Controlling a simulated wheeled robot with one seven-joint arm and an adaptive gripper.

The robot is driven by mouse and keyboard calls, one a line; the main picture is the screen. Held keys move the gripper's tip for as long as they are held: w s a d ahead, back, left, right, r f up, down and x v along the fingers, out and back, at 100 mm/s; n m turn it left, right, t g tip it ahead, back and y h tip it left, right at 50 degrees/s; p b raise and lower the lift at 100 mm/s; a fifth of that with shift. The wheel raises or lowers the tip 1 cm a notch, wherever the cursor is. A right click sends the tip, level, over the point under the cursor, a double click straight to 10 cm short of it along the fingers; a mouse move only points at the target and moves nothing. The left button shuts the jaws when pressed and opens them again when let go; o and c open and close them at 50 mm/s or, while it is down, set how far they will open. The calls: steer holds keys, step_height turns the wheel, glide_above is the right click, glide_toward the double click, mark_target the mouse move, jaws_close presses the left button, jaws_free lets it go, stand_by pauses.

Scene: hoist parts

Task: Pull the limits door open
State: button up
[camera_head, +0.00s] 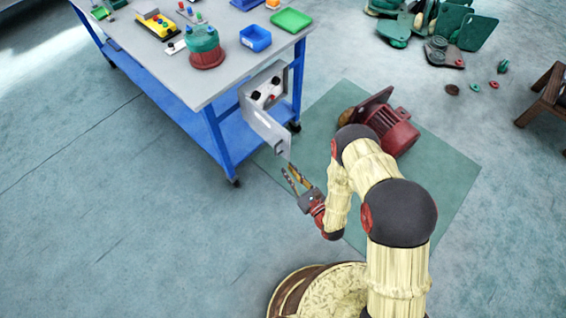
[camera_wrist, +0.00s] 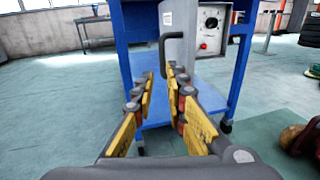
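The limits door appears to be the pale grey panel (camera_head: 267,132) on the box at the end of the blue workbench. It stands out at an angle from the box face, partly open. In the wrist view the door (camera_wrist: 183,22) is ahead, with a dark bar handle (camera_wrist: 162,52) on it. My gripper (camera_head: 289,173) is just in front of the door's free edge. In the wrist view my gripper (camera_wrist: 160,74) is open, its yellow-padded fingers apart, with the handle seen between the fingertips. I cannot tell whether they touch it.
The control box (camera_wrist: 210,28) carries a dial and a red button. The blue workbench (camera_head: 215,90) holds trays and small parts. A red motor (camera_head: 392,130) lies on the green mat (camera_head: 440,165) to the right. The floor at left is clear.

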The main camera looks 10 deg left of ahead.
steer(key=shift+s+d, duration=0.5)
steer(key=shift+c, duration=0.3)
